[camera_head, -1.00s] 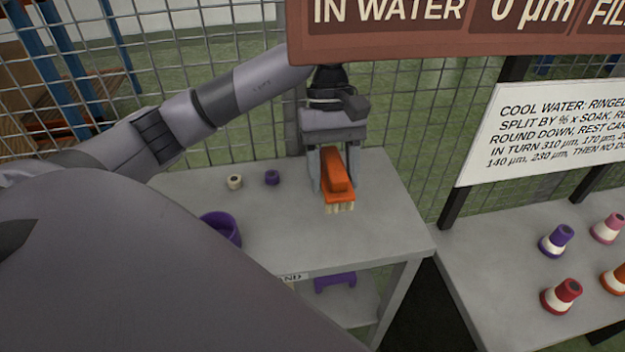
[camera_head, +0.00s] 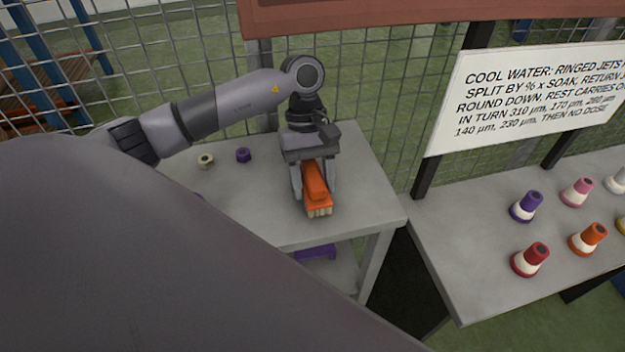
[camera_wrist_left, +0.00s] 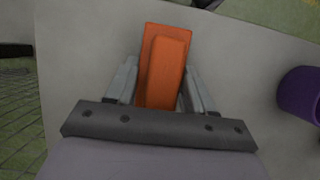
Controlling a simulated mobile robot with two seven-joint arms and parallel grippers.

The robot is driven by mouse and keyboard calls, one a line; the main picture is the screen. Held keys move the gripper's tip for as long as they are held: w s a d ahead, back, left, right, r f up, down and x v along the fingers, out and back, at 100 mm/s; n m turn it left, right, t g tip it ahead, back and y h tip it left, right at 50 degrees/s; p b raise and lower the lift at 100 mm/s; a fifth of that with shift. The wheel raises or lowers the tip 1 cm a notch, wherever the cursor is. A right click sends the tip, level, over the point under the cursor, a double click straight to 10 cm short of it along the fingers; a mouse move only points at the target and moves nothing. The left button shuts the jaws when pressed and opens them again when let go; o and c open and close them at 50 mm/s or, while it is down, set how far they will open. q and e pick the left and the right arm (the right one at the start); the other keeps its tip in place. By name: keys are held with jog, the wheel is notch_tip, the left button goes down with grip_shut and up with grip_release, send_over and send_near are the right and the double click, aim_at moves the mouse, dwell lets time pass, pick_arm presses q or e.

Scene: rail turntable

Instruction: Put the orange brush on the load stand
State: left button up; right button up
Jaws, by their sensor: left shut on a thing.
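The orange brush (camera_head: 316,184) has an orange back and handle and pale bristles that face down toward the front. My left gripper (camera_head: 314,190) is shut on the brush, with one finger on each side of it. In the left wrist view the brush (camera_wrist_left: 166,62) lies between the two fingers of the gripper (camera_wrist_left: 162,85). The brush is over the right part of the grey stand (camera_head: 250,215); I cannot tell whether its bristles touch the top. My right gripper is not in view.
A white ring (camera_head: 206,161) and a small purple ring (camera_head: 243,155) stand on the stand's left part. A purple cup shows in the left wrist view (camera_wrist_left: 300,93). A purple item (camera_head: 315,252) lies on the lower shelf. Several coloured cones, including a red one (camera_head: 530,260), stand on the right table (camera_head: 460,260).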

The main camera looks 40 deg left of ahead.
pick_arm(q)
jog(key=shift+f, duration=0.4)
jog(key=shift+f, duration=0.1)
jog(key=shift+f+b, duration=0.2)
jog(key=shift+b, duration=0.15)
jog(key=o, duration=0.9)
jog(key=shift+r, duration=0.15)
jog(key=shift+o, duration=0.2)
jog(key=shift+r+p, duration=0.2)
jog(key=shift+p, duration=0.2)
jog(key=b+v, duration=0.1)
jog(key=v, duration=1.1)
jog(key=shift+d, duration=0.1)
